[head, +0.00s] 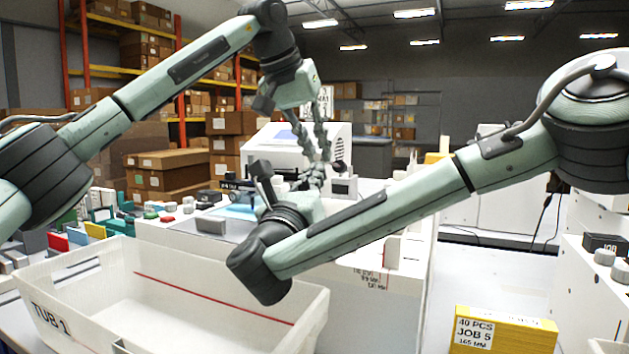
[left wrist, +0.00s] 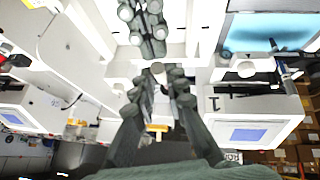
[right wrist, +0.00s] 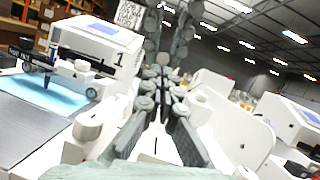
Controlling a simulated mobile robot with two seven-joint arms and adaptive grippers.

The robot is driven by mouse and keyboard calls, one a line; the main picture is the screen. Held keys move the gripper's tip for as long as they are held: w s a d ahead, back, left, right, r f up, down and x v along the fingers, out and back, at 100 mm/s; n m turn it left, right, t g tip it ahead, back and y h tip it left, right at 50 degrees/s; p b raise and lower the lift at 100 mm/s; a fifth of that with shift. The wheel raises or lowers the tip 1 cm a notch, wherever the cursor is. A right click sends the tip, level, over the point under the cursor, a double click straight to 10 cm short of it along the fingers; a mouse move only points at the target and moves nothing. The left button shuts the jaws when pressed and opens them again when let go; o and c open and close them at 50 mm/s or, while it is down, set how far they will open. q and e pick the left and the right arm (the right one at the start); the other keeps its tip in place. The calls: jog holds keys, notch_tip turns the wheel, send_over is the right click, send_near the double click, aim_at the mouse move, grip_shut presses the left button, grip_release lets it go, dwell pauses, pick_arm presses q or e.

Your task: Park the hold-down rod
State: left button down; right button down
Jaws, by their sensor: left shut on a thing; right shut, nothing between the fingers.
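My left gripper (head: 317,148) comes down from above, beside the white plotter (head: 310,137). In the left wrist view its fingertips (left wrist: 159,76) are close together at a small grey round knob (left wrist: 157,67), which I take for the end of the hold-down rod. The rest of the rod is hidden or too small to make out. My right gripper (head: 316,176) is just below the left one, shut and empty. In the right wrist view its fingertips (right wrist: 160,75) point at the left fingers. I cannot tell whether the grippers touch.
In the right wrist view, a plotter marked 1 (right wrist: 98,42) has a pen (right wrist: 47,80) over a blue sheet (right wrist: 62,92). The white TUB 1 (head: 310,318) stands at front left. A yellow JOB 5 pack (head: 530,332) lies at lower right. Cartons on shelves stand behind.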

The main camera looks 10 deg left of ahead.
jog(key=shift+r, duration=0.1)
pick_arm(q)
jog(key=shift+s, duration=0.1)
pick_arm(e)
jog(key=shift+w+d+r+g, duration=0.1)
jog(key=shift+w+r+g, duration=0.05)
jog(key=shift+r+g, duration=0.3)
jog(key=shift+w+d+r+g, duration=0.15)
jog(key=shift+r+g, duration=0.1)
jog(key=shift+r, duration=0.3)
pick_arm(q)
jog(key=shift+f, duration=0.1)
pick_arm(e)
jog(key=shift+a, duration=0.1)
pick_arm(q)
jog(key=c, duration=1.8)
grip_release()
pick_arm(e)
jog(key=shift+r, duration=0.1)
pick_arm(q)
jog(key=shift+f, duration=0.1)
